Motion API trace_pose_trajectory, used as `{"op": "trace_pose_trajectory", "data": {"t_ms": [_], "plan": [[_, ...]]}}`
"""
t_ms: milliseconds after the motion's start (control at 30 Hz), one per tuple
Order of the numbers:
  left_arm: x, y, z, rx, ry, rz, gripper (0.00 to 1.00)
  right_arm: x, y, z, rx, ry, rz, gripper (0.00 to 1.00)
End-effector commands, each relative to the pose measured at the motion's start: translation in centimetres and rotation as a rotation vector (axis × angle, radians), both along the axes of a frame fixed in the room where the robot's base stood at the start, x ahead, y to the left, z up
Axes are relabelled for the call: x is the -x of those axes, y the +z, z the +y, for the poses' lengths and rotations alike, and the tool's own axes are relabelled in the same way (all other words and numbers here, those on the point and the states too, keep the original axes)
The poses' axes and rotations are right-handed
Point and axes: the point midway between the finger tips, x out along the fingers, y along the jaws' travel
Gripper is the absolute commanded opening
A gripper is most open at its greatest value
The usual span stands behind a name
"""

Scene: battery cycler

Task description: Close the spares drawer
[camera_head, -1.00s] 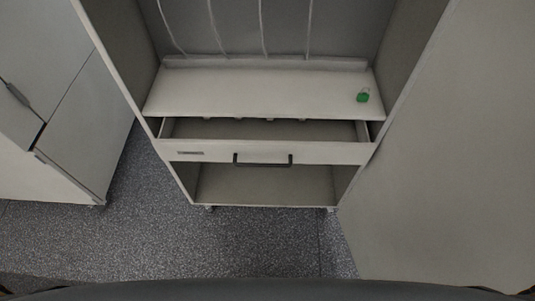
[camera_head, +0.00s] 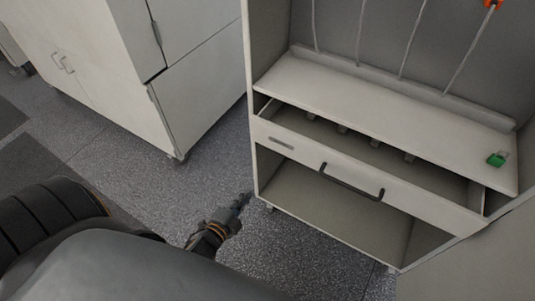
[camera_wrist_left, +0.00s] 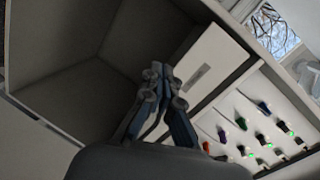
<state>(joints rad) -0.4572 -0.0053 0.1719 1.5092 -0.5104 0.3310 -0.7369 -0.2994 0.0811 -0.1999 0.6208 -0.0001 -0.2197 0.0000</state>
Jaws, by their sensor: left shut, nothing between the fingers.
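The spares drawer (camera_head: 358,178) is partly pulled out of the white cabinet, with its dark bar handle (camera_head: 351,183) on the front and a small label at the left end. Its inside shows as a gap below the shelf. My left gripper (camera_head: 243,199) is shut and empty, low over the floor, left of the cabinet and apart from the drawer. In the left wrist view the gripper (camera_wrist_left: 163,72) shows shut fingers, with a pale panel bearing a label plate (camera_wrist_left: 196,79) beyond them. My right gripper is not in view.
The cabinet shelf (camera_head: 370,100) above the drawer holds a small green item (camera_head: 495,159). An open compartment (camera_head: 335,203) lies below the drawer. Another white cabinet (camera_head: 110,75) stands at the left. Speckled floor (camera_head: 205,150) is free between the cabinets.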

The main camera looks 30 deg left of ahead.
Motion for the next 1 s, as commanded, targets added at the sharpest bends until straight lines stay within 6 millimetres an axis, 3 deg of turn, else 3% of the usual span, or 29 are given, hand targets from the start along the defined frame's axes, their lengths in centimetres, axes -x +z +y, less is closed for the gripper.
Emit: {"op": "trace_pose_trajectory", "data": {"t_ms": [33,100,233,433,800,1000], "plan": [[-0.6,2.0,0.5,-0.090,-0.021,-0.077,0.00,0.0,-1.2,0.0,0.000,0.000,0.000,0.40],[-1.1,4.9,1.0,-0.194,-0.045,-0.153,0.00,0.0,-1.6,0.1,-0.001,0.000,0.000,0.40],[-1.4,7.7,1.3,-0.299,-0.066,-0.224,0.00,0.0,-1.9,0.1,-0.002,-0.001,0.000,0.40],[-3.4,8.4,1.3,-0.313,-0.070,-0.236,0.00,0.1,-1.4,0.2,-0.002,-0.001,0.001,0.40],[-11.2,8.4,1.1,-0.310,-0.068,-0.234,0.00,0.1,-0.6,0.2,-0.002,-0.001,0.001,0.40],[-14.2,8.3,1.0,-0.309,-0.069,-0.231,0.00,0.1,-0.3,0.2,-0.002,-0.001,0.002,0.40]]}}
